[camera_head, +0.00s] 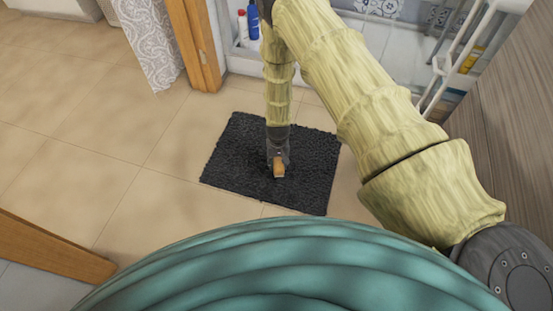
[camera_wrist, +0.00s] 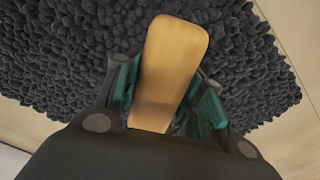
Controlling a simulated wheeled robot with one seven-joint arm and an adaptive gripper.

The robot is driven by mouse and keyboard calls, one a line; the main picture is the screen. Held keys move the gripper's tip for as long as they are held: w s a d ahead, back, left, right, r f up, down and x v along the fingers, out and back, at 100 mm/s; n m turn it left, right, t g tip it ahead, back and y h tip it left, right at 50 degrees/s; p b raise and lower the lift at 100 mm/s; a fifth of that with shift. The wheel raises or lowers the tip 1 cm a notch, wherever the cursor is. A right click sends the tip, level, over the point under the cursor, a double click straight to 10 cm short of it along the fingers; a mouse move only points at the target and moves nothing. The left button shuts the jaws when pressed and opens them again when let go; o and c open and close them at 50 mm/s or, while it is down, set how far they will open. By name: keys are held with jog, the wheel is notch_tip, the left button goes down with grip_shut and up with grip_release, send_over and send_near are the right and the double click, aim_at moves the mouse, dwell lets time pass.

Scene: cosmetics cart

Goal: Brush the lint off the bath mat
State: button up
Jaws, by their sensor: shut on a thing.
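A dark grey, shaggy bath mat (camera_head: 232,160) lies flat on the tiled floor in the head view. It fills most of the background in the wrist view (camera_wrist: 55,55). My gripper (camera_head: 279,163) is over the middle of the mat, pointing down. It is shut on a light wooden brush (camera_head: 279,172). In the wrist view the brush's smooth wooden back (camera_wrist: 172,65) sits between the green finger pads of my gripper (camera_wrist: 165,100). The brush's underside is hidden, so I cannot tell whether it touches the mat. No lint is discernible on the mat.
Blue and white bottles (camera_head: 253,20) stand behind the mat near a wooden door post (camera_head: 196,45). A patterned curtain (camera_head: 148,40) hangs at the upper left. A white rack (camera_head: 455,55) is at the upper right. The beige floor left of the mat is clear.

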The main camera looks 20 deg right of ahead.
jog(key=shift+r+p, duration=0.75)
jog(key=shift+r, duration=0.6)
